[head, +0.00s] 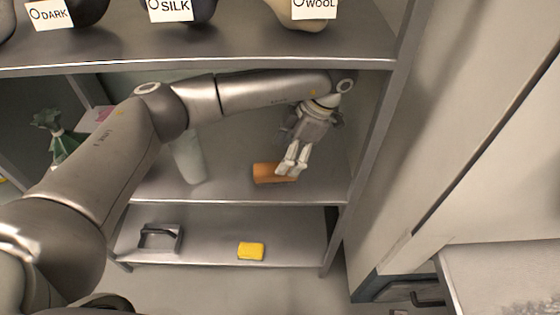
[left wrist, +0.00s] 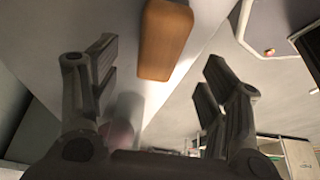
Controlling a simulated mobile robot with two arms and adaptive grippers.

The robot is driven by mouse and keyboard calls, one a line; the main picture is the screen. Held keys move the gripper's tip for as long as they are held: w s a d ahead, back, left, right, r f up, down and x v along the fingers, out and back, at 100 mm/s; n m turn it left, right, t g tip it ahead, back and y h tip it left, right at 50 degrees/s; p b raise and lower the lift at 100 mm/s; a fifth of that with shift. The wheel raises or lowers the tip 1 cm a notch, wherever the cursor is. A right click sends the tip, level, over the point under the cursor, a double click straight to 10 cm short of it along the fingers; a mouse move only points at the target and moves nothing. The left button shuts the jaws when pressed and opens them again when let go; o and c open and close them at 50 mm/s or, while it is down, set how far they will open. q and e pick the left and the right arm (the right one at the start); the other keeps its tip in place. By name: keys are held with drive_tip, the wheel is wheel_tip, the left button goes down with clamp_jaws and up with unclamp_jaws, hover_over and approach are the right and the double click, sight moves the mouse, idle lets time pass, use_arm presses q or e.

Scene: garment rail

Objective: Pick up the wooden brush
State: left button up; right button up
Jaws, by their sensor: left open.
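The wooden brush (head: 267,173) is an orange-brown block lying on the middle shelf of the rack, near its right end. My left gripper (head: 289,168) reaches down over its right part, and the fingertips hide some of it. In the left wrist view the brush (left wrist: 163,42) shows between and beyond the two spread fingers of my left gripper (left wrist: 158,65). The gripper is open and does not hold the brush. Whether a finger touches it I cannot tell. My right gripper is not in view.
A pale translucent cylinder (head: 189,160) stands left of the brush on the middle shelf (head: 225,190). The upper shelf (head: 235,48) with labelled bags is above my arm. A rack post (head: 366,150) stands to the right.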

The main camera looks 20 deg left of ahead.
sight(274, 168)
use_arm(q)
drive_tip(key=shift+w+a+f, duration=0.15)
drive_tip(key=shift+f, duration=0.25)
drive_tip(key=shift+a+f, duration=0.15)
drive_tip(key=shift+f, duration=0.3)
drive_tip(key=shift+s+a+f, duration=0.35)
drive_tip(key=shift+s+f, duration=0.1)
drive_tip(key=x, duration=0.3)
drive_tip(key=shift+a+f+b, duration=0.2)
drive_tip(key=shift+f+b, duration=0.1)
drive_tip(key=shift+b, duration=0.05)
drive_tip(key=shift+s+a+f, duration=0.1)
drive_tip(key=shift+f, duration=0.15)
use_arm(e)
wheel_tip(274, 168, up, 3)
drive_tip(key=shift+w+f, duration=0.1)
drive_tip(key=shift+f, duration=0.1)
use_arm(q)
drive_tip(key=shift+f, duration=0.2)
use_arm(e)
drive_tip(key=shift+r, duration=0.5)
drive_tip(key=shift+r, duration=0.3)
